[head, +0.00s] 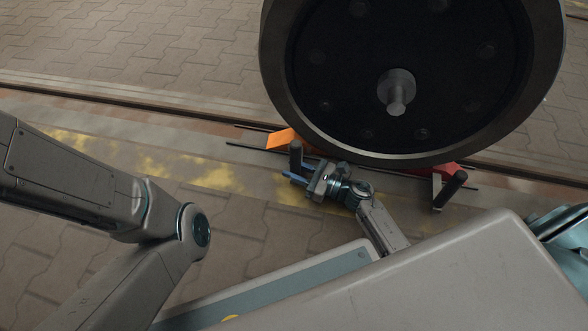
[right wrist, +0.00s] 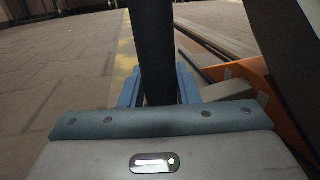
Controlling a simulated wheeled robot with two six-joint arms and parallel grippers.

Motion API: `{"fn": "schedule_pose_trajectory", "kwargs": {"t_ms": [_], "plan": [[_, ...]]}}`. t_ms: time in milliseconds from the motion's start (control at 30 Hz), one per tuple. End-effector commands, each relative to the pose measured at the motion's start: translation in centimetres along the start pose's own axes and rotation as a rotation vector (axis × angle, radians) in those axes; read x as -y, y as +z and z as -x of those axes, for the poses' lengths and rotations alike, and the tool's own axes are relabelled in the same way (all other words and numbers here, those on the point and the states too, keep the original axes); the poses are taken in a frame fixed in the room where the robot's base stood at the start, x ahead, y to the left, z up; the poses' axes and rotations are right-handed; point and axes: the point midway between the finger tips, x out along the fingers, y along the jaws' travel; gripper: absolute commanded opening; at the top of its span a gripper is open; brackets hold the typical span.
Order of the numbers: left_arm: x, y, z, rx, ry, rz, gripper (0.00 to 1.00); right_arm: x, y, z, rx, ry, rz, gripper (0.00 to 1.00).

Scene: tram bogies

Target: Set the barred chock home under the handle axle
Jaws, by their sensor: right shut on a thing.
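A large dark wheel (head: 330,75) with a protruding hub stub (head: 396,92) stands on the rail. An orange chock (head: 281,139) lies at the wheel's left side, close to the tread; whether it touches is hard to tell. A dark upright handle (head: 295,155) stands on the near side of this chock. My right gripper (head: 300,180) is shut on that handle, which rises between the blue fingers in the right wrist view (right wrist: 160,85). The orange chock shows to its right there (right wrist: 262,95). Any bar markings are too small to tell. My left gripper is out of view.
A red chock (head: 445,169) with its own dark tilted handle (head: 450,189) sits at the wheel's right side. Paving with a worn yellow stripe (head: 215,178) lies clear to the left.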

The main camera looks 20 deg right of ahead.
Motion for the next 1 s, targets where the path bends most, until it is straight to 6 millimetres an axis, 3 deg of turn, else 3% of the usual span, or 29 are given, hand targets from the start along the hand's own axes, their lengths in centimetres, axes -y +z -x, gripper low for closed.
{"fn": "schedule_pose_trajectory", "kwargs": {"t_ms": [67, 100, 200, 233, 567, 667, 1000], "plan": [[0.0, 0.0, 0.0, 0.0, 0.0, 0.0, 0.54, 0.0, -0.5, 0.2, -0.009, -0.003, -0.005, 0.0], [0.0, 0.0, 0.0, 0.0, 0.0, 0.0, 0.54, 0.0, -0.5, 0.2, -0.009, -0.003, -0.005, 0.32], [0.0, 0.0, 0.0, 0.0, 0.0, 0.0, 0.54, 0.0, -0.4, 0.2, -0.008, -0.002, -0.004, 0.52], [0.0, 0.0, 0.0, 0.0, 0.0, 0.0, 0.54, 0.0, -0.4, 0.2, -0.007, -0.002, -0.004, 0.54], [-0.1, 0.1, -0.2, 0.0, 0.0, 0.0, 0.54, -0.1, -0.2, 0.5, -0.006, -0.001, -0.004, 0.54], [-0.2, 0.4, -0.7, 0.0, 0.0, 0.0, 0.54, -0.1, -0.1, 1.7, -0.008, -0.001, -0.004, 0.54], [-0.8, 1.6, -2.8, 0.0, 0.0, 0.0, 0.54, 0.0, 0.0, 8.3, -0.009, -0.001, -0.004, 0.54]]}}
